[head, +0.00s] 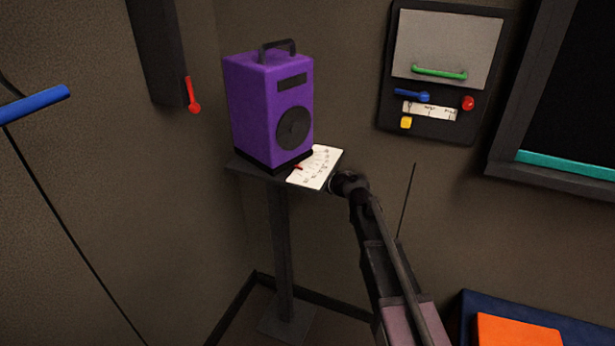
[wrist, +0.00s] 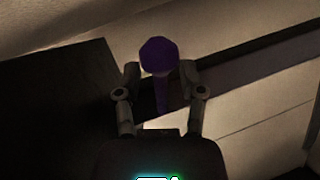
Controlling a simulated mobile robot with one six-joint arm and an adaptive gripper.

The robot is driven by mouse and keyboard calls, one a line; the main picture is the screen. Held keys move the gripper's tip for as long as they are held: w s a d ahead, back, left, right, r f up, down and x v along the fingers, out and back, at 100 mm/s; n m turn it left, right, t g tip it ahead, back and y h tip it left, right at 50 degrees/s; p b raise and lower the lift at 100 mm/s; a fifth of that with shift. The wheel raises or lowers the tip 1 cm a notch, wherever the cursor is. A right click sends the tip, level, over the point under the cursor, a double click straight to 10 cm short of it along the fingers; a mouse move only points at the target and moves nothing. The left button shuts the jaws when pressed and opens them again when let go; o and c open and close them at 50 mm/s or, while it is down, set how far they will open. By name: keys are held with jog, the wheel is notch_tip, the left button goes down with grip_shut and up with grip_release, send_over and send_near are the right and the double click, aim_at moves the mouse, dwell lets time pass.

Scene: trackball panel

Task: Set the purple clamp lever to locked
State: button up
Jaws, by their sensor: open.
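The purple clamp lever shows in the wrist view as a rounded purple knob (wrist: 158,55) on a narrow purple stem. My gripper (wrist: 161,74) is open, with one finger on each side of the lever. The knob overlaps the fingertip line, and I cannot tell whether either finger touches it. In the head view my gripper (head: 347,182) is at the right edge of the small stand, beside a white marked plate (head: 318,170). The lever cannot be made out in the head view. Its locked or unlocked position is not readable.
A purple box with a black handle (head: 270,105) stands on the dark stand (head: 245,168), left of my gripper. A wall panel (head: 440,125) with coloured controls is at upper right. A red lever (head: 193,95) hangs at left. An orange block (head: 520,330) lies at lower right.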

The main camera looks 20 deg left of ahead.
jog(key=s+d+f+m+g+h, duration=0.2)
jog(key=s+d+f+m+h, duration=0.4)
jog(key=d+m, duration=0.65)
jog(key=s+d+f+m+g+h, duration=0.25)
jog(key=s+d+m, duration=0.45)
jog(key=d, duration=1.1)
jog(key=s+d+f+m+g+h, duration=0.1)
jog(key=s+d+f+m+h, duration=0.55)
jog(key=d, duration=0.95)
notch_tip(320, 180, up, 23)
jog(key=m+y+p, duration=0.1)
jog(key=m+p, duration=0.2)
jog(key=p, duration=1.9)
jog(key=shift+s+r, duration=0.15)
jog(key=shift+s, duration=0.15)
